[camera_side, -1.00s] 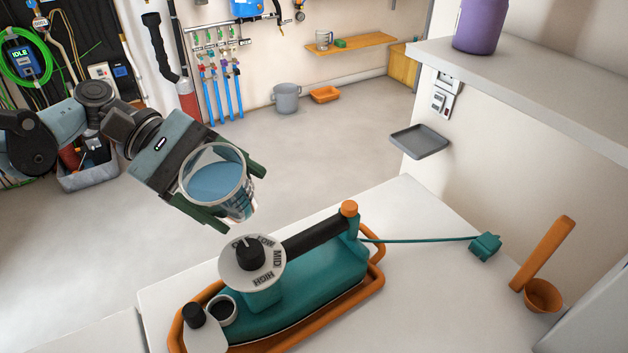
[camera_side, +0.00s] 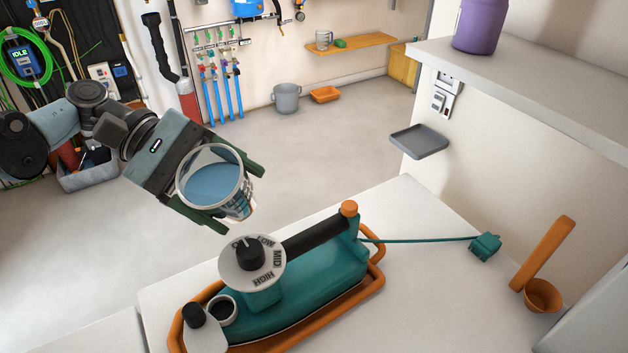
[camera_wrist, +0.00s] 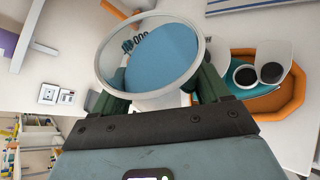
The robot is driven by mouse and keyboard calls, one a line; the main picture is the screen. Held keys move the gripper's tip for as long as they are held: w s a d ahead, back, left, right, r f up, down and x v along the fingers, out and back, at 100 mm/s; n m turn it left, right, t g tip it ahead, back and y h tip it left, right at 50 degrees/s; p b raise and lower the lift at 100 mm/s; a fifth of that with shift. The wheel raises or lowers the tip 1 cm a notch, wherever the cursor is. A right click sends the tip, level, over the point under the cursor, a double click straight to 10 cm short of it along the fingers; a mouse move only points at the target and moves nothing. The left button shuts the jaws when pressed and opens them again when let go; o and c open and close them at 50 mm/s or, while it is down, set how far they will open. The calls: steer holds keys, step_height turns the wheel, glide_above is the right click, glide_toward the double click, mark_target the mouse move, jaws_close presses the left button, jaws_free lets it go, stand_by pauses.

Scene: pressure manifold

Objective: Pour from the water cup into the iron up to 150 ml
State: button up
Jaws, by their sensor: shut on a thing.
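The clear water cup (camera_side: 213,186) with blue water in it is between the fingers of my gripper (camera_side: 222,198), which is shut on it. The cup is tilted, its mouth turned toward the side camera. It is in the air, above and behind the near-left end of the iron. The teal iron (camera_side: 320,285) lies in an orange tray-like stand (camera_side: 377,273) on the white counter. Its round filler opening (camera_side: 221,309) is uncovered, with a black cap beside it. In the wrist view the cup (camera_wrist: 152,58) and the filler opening (camera_wrist: 245,76) both show. No stream is visible.
A dial (camera_side: 250,257) rises from the iron. A cord runs to a teal plug (camera_side: 485,246) at the right. A grey wall shelf (camera_side: 419,141) and a raised ledge (camera_side: 520,85) are at the right.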

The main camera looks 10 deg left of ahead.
mark_target(224, 177)
steer(key=shift+s+r+m+t, duration=0.55)
steer(key=shift+s+m+t, duration=0.05)
steer(key=shift+s+m, duration=0.1)
stand_by(2.4)
steer(key=shift+s+f+m+t, duration=0.15)
steer(key=shift+f+m+t, duration=0.1)
steer(key=shift+m+t, duration=0.25)
stand_by(2.2)
steer(key=shift+r+p, duration=0.1)
steer(key=shift+p, duration=0.2)
stand_by(0.6)
steer(key=shift+w+r+n+g, duration=0.2)
steer(key=shift+w+n+g, duration=0.1)
steer(key=shift+n+g, duration=0.2)
steer(key=shift+w+f+n+g+b, duration=0.35)
steer(key=shift+w+f+n+g, duration=0.85)
steer(key=shift+n, duration=0.2)
steer(key=shift+w+f+n+g, duration=0.5)
steer(key=shift+w+n+g, duration=0.2)
steer(key=shift+w+n, duration=0.1)
steer(key=shift+r, duration=0.1)
